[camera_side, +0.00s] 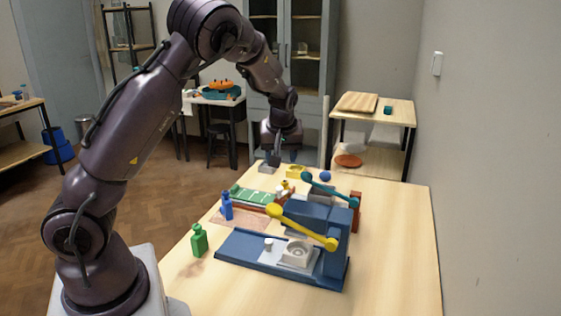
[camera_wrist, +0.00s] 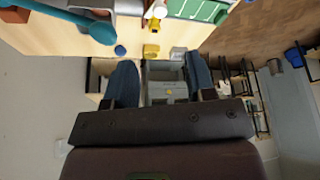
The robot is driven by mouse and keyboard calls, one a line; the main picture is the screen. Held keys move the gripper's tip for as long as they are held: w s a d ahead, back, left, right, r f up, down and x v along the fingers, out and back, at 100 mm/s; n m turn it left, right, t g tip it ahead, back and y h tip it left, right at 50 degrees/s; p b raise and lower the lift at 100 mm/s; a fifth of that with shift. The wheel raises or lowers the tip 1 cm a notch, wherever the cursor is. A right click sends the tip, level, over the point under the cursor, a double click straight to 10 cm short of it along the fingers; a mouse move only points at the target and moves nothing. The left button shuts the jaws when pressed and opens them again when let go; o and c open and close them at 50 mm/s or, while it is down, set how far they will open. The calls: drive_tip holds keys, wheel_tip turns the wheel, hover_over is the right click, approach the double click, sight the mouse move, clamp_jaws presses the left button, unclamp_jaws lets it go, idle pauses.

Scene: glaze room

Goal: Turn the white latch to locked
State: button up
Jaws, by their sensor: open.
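My gripper (camera_side: 283,158) is open and empty above the far end of the table in the side view. Its two dark blue fingers stand apart in the wrist view (camera_wrist: 161,82). I cannot tell for sure which part is the white latch. A small white piece (camera_side: 268,244) stands on a pale plate beside a whitish round fitting (camera_side: 297,254), on the front blue machine (camera_side: 318,218). Another small white part (camera_side: 280,191) is farther back by the green panel; a white part (camera_wrist: 157,10) shows at the top of the wrist view. My gripper touches none of these.
A yellow lever (camera_side: 303,228) and a teal lever (camera_side: 331,190) slant across the machines. A green bottle (camera_side: 199,240) and a blue bottle (camera_side: 227,206) stand left. A yellow block (camera_side: 295,172), blue ball (camera_side: 325,176) and grey block (camera_side: 268,168) lie near my gripper. The table's right side is clear.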

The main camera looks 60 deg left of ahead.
drive_tip(key=shift+c, duration=0.8)
drive_tip(key=shift+n, duration=0.6)
drive_tip(key=a, duration=0.1)
drive_tip(key=s+a+f, duration=0.1)
drive_tip(key=a, duration=0.1)
drive_tip(key=s+a, duration=0.1)
drive_tip(key=shift+s+a+f, duration=0.1)
drive_tip(key=shift+a+f, duration=0.1)
drive_tip(key=shift+f, duration=0.1)
drive_tip(key=shift+c, duration=0.6)
drive_tip(key=r+m+g+h, duration=0.2)
drive_tip(key=m+h, duration=0.2)
drive_tip(key=m, duration=1.5)
hover_over(279, 187)
wheel_tip(279, 187, down, 12)
drive_tip(key=shift+d+f, duration=0.1)
drive_tip(key=shift+f, duration=0.15)
drive_tip(key=shift+c, duration=0.4)
